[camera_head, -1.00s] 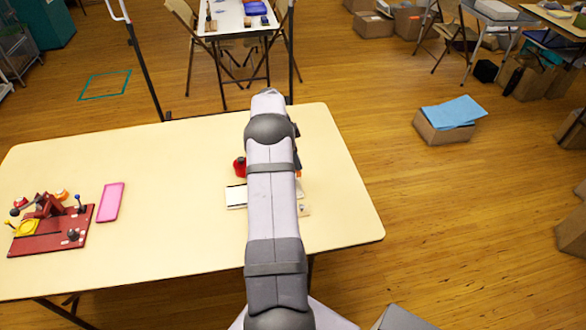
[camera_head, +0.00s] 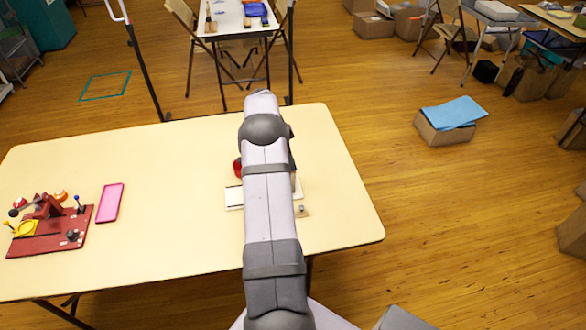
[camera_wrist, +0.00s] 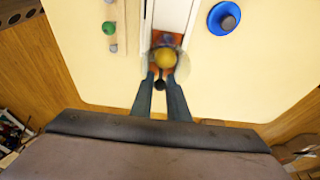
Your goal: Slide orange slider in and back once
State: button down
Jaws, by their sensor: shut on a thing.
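In the wrist view the orange slider (camera_wrist: 154,70) shows as a small orange-brown patch at the near end of a white track (camera_wrist: 171,14). A blurred yellow round knob (camera_wrist: 165,57) covers much of it. My gripper (camera_wrist: 161,77) is shut on the slider, its two dark fingers close together at the track's end. A small dark knob (camera_wrist: 160,85) shows between the fingers. In the head view my arm hides the gripper and slider; only part of the white board (camera_head: 234,197) shows beside it.
A beige strip with a green knob (camera_wrist: 109,28) lies left. A red board with several knobs (camera_head: 50,232) and a pink tray (camera_head: 110,203) are at the table's left. The middle table is clear.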

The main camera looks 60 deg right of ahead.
dwell(0.6)
jog(key=shift+s+d, duration=1.25)
jog(key=c, duration=1.8)
grip_release()
jog(key=shift+r, duration=0.15)
notch_tip(320, 180, up, 7)
jog(key=p, duration=0.3)
jog(key=shift+r+p, duration=0.15)
jog(key=shift+p, duration=0.15)
jog(key=shift+w, duration=0.1)
